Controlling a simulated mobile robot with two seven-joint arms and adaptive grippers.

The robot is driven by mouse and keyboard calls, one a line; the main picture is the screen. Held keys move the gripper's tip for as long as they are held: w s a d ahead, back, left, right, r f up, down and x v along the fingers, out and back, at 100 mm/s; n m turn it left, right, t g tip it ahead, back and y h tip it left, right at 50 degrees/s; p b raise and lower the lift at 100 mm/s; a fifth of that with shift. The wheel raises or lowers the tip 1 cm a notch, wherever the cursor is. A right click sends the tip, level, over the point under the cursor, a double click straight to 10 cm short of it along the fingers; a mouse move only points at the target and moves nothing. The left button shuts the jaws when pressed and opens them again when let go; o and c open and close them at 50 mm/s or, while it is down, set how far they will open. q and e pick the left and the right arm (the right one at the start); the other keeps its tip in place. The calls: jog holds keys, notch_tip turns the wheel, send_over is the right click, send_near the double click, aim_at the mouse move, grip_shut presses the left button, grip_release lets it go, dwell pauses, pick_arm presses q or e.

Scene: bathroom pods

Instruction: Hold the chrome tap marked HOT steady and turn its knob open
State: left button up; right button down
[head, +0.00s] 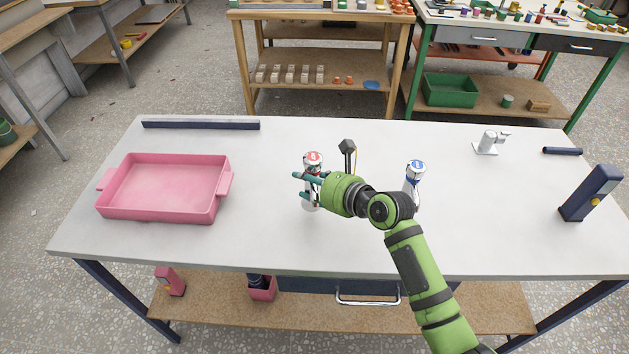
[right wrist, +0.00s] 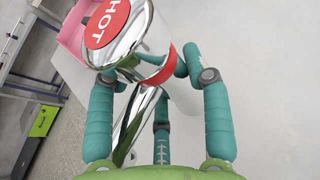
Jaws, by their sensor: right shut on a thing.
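The chrome tap marked HOT (head: 312,161) stands upright on the white worktop (head: 270,235), left of my right arm in the head view. Its round red label reads HOT in the right wrist view (right wrist: 107,22), with a red band below the knob. My right gripper (head: 304,186) comes from the right and is shut on the tap, its teal fingers on both sides near the red band. The fingers and arm hide part of the tap's body. My left gripper is not in view.
A second chrome tap with a blue label (head: 415,168) stands to the right, partly behind my arm. A pink tray (head: 165,215) sits at left. A small white fixture (head: 487,145) and a dark blue upright device (head: 592,193) stand at right. The front of the worktop is clear.

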jog(key=shift+w+a+f+b, duration=0.35)
jog(key=shift+a+f, duration=0.2)
jog(key=shift+a, duration=0.15)
jog(key=shift+w+a+f+b, duration=0.25)
jog(key=shift+w+a+f, duration=0.1)
jog(key=shift+a+f, duration=0.3)
jog(key=shift+s+f+p, duration=0.1)
jog(key=shift+f+p, duration=0.1)
jog(key=shift+p, duration=0.1)
jog(key=c, duration=0.7)
grip_release()
jog(key=shift+f, duration=0.2)
jog(key=shift+r, duration=0.1)
jog(key=shift+s, duration=0.1)
jog(key=c, duration=1.1)
jog(key=shift+c, duration=0.2)
